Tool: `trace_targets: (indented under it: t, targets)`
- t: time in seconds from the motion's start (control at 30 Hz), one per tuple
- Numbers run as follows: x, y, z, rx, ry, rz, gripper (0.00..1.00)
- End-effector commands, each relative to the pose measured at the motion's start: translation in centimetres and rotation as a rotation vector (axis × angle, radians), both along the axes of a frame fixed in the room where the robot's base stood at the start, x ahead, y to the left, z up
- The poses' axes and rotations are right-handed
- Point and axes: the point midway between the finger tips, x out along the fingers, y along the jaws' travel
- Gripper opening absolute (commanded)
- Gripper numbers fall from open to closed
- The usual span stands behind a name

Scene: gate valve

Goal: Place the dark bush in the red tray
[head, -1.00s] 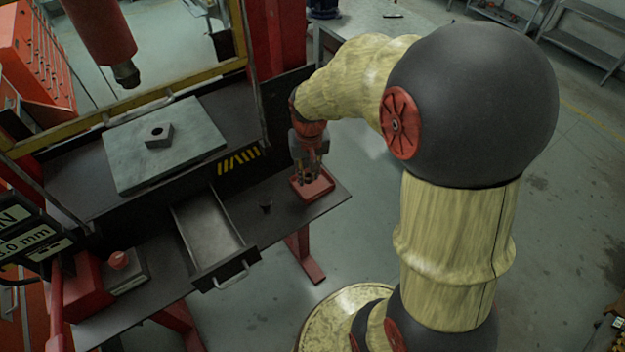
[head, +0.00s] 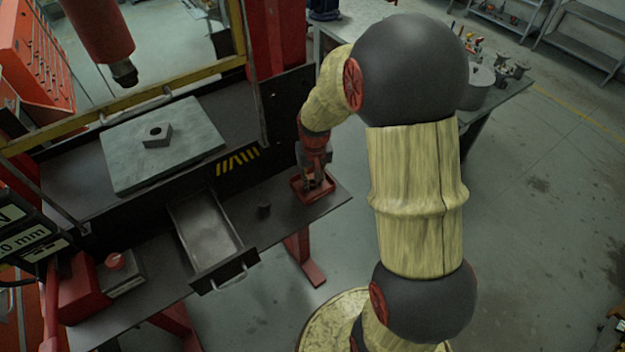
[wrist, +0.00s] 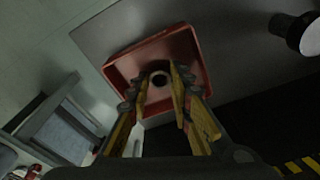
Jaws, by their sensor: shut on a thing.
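The red tray (head: 327,192) lies on the right end of the dark bench, and it fills the middle of the wrist view (wrist: 192,42). My gripper (head: 316,178) points down over the tray. In the wrist view my gripper (wrist: 158,86) has its fingers closed around a ring-shaped bush (wrist: 160,71) with a dark bore. The bush is inside the tray's outline; I cannot tell whether it touches the floor, and its colour is unclear.
An open, empty drawer (head: 207,232) juts out left of the dark cylinder. A grey plate (head: 190,165) with a dark nut-like block (head: 157,135) lies farther back. A red box (head: 88,290) stands at the bench's left front. Bare bench surrounds the tray's near side.

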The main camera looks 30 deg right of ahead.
Motion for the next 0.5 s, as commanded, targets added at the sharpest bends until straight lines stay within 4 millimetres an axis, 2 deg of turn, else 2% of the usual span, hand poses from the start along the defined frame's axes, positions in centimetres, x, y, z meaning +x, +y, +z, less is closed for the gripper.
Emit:
trace_targets:
  t: [0.13,0.17,0.5]
  targets:
    - [-0.02,0.01,-0.33,0.0,0.001,0.0,0.0]
    - [-0.03,0.01,-0.37,0.0,0.001,0.0,0.22]
    - [-0.03,0.01,-0.27,0.0,0.001,0.0,0.4]
